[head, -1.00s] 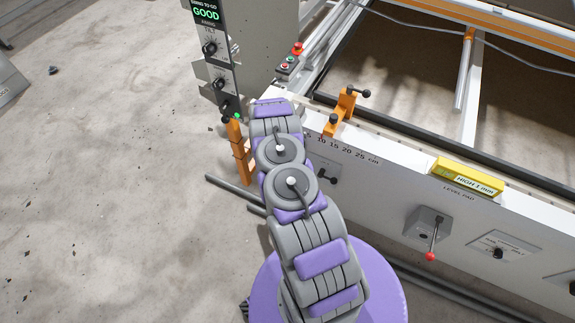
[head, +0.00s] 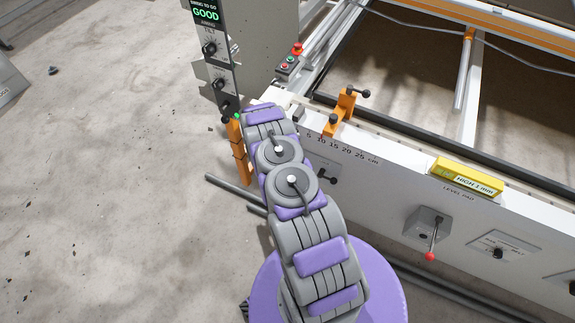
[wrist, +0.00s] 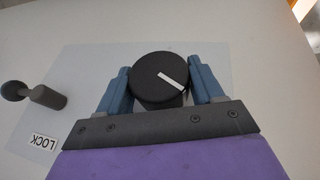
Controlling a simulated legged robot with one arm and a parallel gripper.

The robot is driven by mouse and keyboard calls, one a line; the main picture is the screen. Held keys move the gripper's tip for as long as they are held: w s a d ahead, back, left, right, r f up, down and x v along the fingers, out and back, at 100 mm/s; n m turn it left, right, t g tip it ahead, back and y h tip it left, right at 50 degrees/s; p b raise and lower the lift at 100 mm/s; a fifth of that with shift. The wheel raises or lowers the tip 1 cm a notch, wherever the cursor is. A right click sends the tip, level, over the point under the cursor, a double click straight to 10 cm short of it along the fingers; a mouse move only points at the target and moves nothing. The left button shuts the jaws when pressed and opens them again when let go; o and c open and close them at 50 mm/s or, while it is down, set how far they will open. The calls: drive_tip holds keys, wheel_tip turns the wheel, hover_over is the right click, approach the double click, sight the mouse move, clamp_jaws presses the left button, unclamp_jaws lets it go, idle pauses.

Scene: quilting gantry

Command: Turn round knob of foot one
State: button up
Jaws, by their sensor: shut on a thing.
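In the wrist view, a round black knob (wrist: 158,79) with a white pointer line stands on a pale grey plate (wrist: 84,68). The white line slants from the knob's middle toward its lower right. My gripper (wrist: 160,82) has its two blue fingers on either side of the knob, shut on it. In the head view my arm hides the gripper and the knob. A dark lever (wrist: 42,95) with a round end sticks out left of the knob, above a LOCK label (wrist: 42,142).
In the head view, a control column (head: 221,60) with a green GOOD display stands beyond my arm. An orange clamp (head: 342,110) sits on the white frame edge. A yellow level (head: 467,178) reads HIGH 1 mm. A red-tipped crank (head: 431,240) juts from the panel. Floor at left is mostly clear.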

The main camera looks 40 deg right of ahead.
drive_tip(key=shift+w+a+n+g+h, duration=0.15)
drive_tip(key=shift+g+h, duration=0.1)
drive_tip(key=shift+g, duration=0.2)
drive_tip(key=shift+d+n+g+h, duration=0.1)
drive_tip(key=shift+g+h, duration=0.1)
drive_tip(key=shift+g, duration=0.3)
drive_tip(key=shift+w+a+n+g+h, duration=0.15)
drive_tip(key=shift+g+h, duration=0.1)
drive_tip(key=shift+g, duration=0.5)
drive_tip(key=o, duration=0.7)
drive_tip(key=shift+o, duration=1.3)
drive_tip(key=shift+s+d, duration=0.1)
